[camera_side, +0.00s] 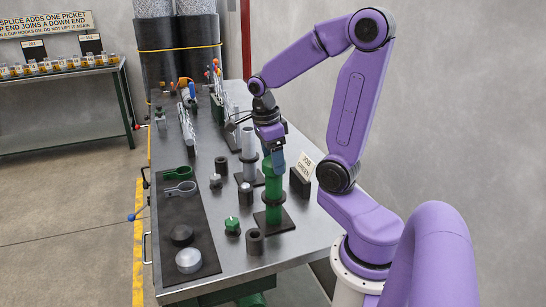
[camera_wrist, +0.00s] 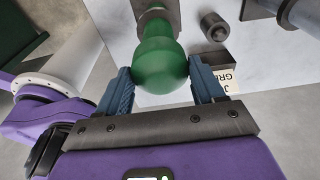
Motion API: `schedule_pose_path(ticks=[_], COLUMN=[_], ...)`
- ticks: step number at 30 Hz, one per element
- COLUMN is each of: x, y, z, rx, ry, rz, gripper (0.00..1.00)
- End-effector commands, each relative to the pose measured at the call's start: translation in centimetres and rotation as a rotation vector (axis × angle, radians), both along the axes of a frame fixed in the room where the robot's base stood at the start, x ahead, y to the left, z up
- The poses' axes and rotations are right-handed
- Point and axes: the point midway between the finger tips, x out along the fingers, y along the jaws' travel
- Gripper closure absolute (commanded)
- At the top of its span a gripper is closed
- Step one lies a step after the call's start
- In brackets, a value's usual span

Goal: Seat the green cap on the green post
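The green cap (camera_wrist: 160,66) is a smooth dome between the blue fingers of my gripper (camera_wrist: 161,80) in the wrist view. The fingers are close on both its sides and look shut on it. My gripper (camera_side: 277,160) is at the post's top in the side view, pointing down. The cap lines up over the post top (camera_wrist: 155,24). Whether it is fully down on the post cannot be told, as the fingers partly hide the joint.
A grey post (camera_side: 249,150) stands just behind the green one. A "JOB GREEN" sign (camera_side: 306,167) is close on the right. A green knobbed part (camera_side: 232,226) and a dark cylinder (camera_side: 254,241) stand in front. A dark mat (camera_side: 200,215) holds bands and round caps.

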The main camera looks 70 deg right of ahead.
Motion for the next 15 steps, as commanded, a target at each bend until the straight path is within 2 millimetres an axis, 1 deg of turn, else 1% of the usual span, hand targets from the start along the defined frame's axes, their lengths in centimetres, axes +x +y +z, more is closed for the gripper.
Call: schedule_pose_path(ticks=[1,2,3,11,15], x=[0.00,0.00,0.00,0.00,0.16], y=[0.00,0.00,0.00,0.00,0.07], z=[0.01,0.01,0.02,0.04,0.68], rx=[0.000,0.000,0.000,0.000,-0.001], ry=[0.000,0.000,0.000,0.000,-0.004], rz=[0.000,0.000,0.000,0.000,0.000], gripper=[0.19,0.10,0.03,0.03,0.03])
